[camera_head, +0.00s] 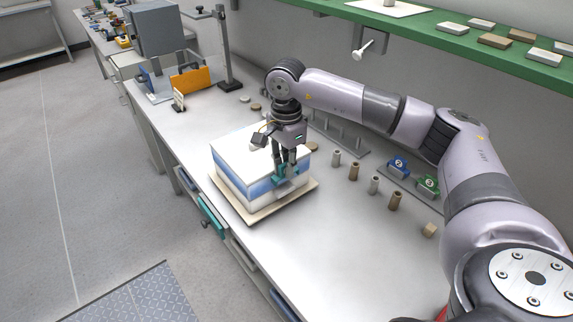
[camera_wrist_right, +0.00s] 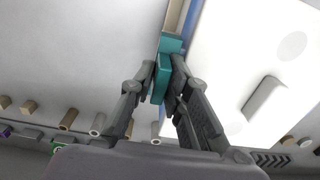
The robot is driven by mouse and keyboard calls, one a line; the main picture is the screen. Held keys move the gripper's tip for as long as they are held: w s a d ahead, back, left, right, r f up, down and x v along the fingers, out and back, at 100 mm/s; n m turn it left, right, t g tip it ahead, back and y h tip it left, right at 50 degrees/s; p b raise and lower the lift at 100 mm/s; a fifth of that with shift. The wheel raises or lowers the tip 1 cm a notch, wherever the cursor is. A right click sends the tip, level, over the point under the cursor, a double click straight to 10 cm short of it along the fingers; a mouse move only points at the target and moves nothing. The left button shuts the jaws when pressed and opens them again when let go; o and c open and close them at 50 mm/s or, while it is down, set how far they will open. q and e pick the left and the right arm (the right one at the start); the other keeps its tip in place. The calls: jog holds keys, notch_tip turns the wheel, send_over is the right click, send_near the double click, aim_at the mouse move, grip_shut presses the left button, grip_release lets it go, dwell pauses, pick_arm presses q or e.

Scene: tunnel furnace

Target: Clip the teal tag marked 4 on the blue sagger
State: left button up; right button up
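The blue sagger (camera_head: 229,176), a white box with a blue band, stands on a beige board (camera_head: 250,216) on the bench. My right gripper (camera_head: 285,168) points down at its near right edge. It is shut on the teal tag (camera_head: 278,181). In the right wrist view the teal tag (camera_wrist_right: 161,79) sits between the fingertips, against or very near the edge of the sagger's white top (camera_wrist_right: 232,62). I cannot tell whether it touches the wall, and its number is not readable. My left gripper is not in view.
Blue (camera_head: 398,167) and green (camera_head: 428,186) tags stand on a holder to the right. Several small cylinders (camera_head: 374,184) stand between them and the sagger. A green shelf (camera_head: 450,42) overhangs the back. An orange panel (camera_head: 190,80) stands at the far left.

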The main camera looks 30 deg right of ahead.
jog(key=shift+o, duration=1.1)
jog(key=shift+s+f, duration=0.1)
jog(key=shift+f, duration=0.25)
